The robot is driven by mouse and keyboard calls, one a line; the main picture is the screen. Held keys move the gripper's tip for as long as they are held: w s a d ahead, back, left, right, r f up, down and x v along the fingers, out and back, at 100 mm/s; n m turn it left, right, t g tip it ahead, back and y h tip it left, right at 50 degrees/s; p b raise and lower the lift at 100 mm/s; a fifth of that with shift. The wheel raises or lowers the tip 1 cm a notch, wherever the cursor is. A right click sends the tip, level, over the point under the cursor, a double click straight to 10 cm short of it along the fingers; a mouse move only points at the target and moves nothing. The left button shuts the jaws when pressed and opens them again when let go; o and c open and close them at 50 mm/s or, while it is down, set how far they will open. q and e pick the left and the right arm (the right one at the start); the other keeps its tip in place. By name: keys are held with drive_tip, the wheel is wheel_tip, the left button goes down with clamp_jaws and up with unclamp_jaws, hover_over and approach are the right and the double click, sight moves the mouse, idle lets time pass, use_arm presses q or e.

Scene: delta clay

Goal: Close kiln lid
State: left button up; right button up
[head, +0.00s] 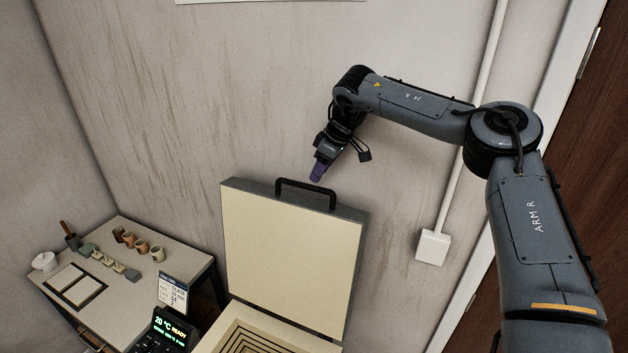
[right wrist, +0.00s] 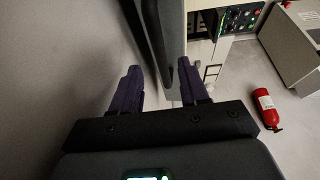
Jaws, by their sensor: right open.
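The kiln lid (head: 290,255) stands raised, hinged open behind the kiln, its cream inner face toward me. A black handle (head: 306,192) sits on its top edge. The kiln body (head: 265,335) shows at the bottom, with stepped grooves inside its opening. My right gripper (head: 317,172) is above the lid's top edge, just above the handle. In the right wrist view its purple fingers (right wrist: 160,88) are apart, with the lid's edge and dark handle (right wrist: 188,78) close beyond the right finger. I cannot tell whether they touch. My left gripper is not in view.
A side table (head: 125,310) on the left holds several small cups (head: 140,243), a white pot (head: 45,261) and a tray. A kiln display (head: 172,330) reads 20 °C READY. A red extinguisher (right wrist: 266,108) lies in the right wrist view. A wall stands close behind the lid.

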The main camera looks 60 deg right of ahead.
drive_tip(key=shift+p+x, duration=0.45)
drive_tip(key=shift+x, duration=2.2)
clamp_jaws()
